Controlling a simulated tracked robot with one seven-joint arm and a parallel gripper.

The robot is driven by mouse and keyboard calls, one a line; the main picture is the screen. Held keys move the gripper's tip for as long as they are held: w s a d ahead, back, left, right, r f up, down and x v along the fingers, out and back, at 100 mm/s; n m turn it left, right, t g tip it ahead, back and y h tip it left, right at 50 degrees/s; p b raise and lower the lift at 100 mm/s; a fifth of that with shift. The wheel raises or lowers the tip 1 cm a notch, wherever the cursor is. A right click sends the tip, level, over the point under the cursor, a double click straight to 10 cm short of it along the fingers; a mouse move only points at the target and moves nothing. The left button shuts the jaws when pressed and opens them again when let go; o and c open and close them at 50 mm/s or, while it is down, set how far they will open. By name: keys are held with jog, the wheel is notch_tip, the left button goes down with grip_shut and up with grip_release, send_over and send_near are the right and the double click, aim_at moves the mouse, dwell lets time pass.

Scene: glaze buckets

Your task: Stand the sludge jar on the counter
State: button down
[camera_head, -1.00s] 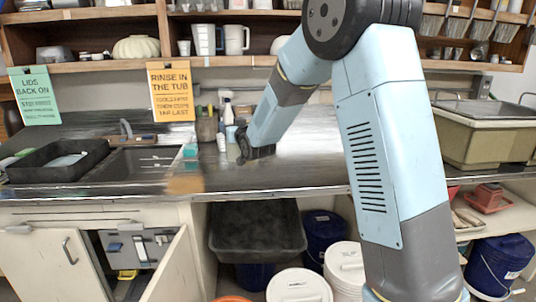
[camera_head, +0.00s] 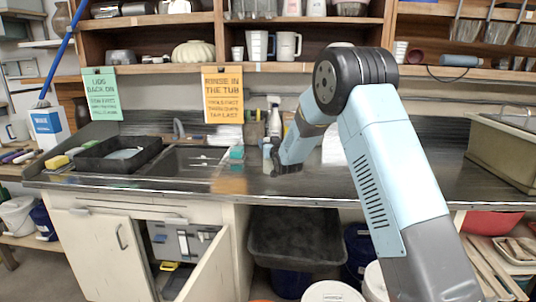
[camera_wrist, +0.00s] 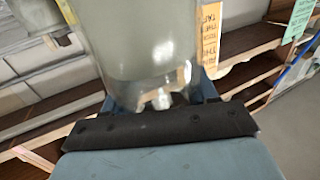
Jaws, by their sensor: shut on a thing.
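The sludge jar (camera_wrist: 145,45) is clear glass with grey-green contents and fills the upper middle of the wrist view. In the head view it is a small pale upright shape (camera_head: 267,155) at the left side of my gripper (camera_head: 275,160). My gripper is shut on the jar; its dark bar (camera_wrist: 160,128) crosses the wrist view. The grey metal counter (camera_head: 335,182) runs across the head view. The jar appears in front of the counter's back part, right of the sink. I cannot tell whether its base touches the counter.
The sink (camera_head: 185,160) and a black tray (camera_head: 118,155) lie to the left. A spray bottle (camera_head: 274,117) stands behind the jar. A beige tub (camera_head: 505,150) is at the right end. The counter between is mostly clear. A cupboard door (camera_head: 205,268) hangs open below.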

jog(key=f, duration=0.3)
jog(key=w+f, duration=0.1)
jog(key=shift+w+a+f, duration=0.1)
jog(key=shift+a+f, duration=0.15)
jog(key=shift+c, duration=1.6)
grip_release()
jog(key=shift+f, duration=0.1)
